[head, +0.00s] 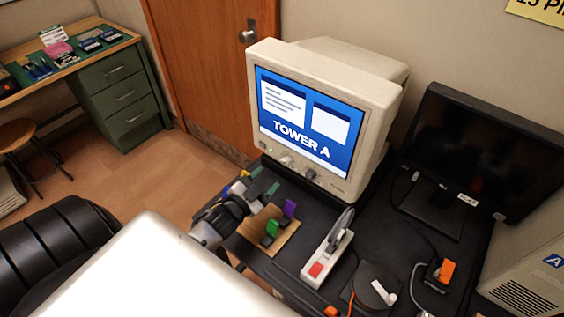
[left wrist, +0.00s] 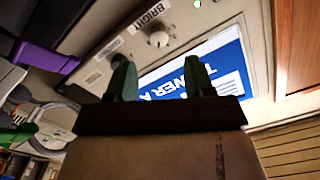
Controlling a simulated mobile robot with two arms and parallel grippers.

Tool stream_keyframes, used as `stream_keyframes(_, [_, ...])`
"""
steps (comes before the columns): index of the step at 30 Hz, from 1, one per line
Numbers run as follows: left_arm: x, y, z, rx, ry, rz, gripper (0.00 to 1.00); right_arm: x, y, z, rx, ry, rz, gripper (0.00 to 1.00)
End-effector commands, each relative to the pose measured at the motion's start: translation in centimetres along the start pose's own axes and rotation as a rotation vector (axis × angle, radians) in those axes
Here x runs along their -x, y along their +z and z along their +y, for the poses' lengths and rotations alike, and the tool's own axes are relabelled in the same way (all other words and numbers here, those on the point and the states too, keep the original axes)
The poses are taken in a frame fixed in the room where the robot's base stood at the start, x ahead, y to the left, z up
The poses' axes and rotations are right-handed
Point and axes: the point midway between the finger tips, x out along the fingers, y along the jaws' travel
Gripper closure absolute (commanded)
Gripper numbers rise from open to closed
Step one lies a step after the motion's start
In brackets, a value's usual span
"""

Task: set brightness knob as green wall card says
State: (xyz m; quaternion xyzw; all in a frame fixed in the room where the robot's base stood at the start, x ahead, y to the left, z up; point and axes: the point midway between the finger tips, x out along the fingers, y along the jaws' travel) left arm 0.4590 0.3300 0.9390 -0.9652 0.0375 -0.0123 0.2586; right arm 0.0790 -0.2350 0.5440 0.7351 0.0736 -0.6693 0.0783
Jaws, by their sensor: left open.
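In the head view the pale knob (head: 287,160) sits below the screen of the monitor (head: 368,95), which reads TOWER A. My left gripper (head: 265,179) is open, with green fingertips just in front of the panel. In the left wrist view its fingers (left wrist: 160,78) are apart with nothing between them, and the knob lies beyond them. I see no green wall card in either view. My right gripper is not in view.
A darker knob (head: 310,174) sits right of the pale one. A wooden board (head: 284,236) with green and purple levers stands near my left gripper. A red-button lever box (head: 327,255) and a black monitor (head: 480,150) are to the right. A yellow wall sign (head: 540,10) is cut off.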

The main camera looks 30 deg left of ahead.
Motion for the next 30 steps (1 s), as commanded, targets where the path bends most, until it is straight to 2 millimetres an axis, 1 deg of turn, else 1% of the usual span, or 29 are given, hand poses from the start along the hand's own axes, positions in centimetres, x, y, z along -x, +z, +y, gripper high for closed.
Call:
stream_keyframes(1, [-1.2, -0.3, -0.2, 0.0, -0.002, 0.003, 0.47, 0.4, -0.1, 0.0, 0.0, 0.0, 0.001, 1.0])
stream_keyframes(3, [-2.5, -0.2, -0.1, 0.001, -0.002, 0.001, 0.47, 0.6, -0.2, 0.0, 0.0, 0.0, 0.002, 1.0])
stream_keyframes(9, [-5.5, -0.1, -0.1, 0.001, -0.001, 0.0, 0.47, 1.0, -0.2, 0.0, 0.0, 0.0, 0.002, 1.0])
stream_keyframes(12, [-6.3, -0.1, 0.0, 0.001, 0.0, 0.0, 0.47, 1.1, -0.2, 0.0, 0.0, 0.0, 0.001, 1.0])
stream_keyframes(15, [-6.8, 0.0, 0.1, 0.001, 0.001, -0.001, 0.47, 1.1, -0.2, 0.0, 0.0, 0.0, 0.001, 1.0])
stream_keyframes(23, [-6.9, 0.0, 0.1, 0.0, 0.001, -0.001, 0.47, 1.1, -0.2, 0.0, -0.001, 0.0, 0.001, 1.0])
stream_keyframes(24, [-6.9, 0.0, 0.1, 0.001, 0.001, -0.001, 0.49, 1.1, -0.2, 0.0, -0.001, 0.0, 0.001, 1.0])
stream_keyframes(25, [-6.9, 0.0, 0.1, 0.001, 0.001, -0.001, 0.53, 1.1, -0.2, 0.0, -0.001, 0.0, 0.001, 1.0])
stream_keyframes(30, [-6.9, 0.0, 0.1, 0.001, 0.001, -0.002, 0.79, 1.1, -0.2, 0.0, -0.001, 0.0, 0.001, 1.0])
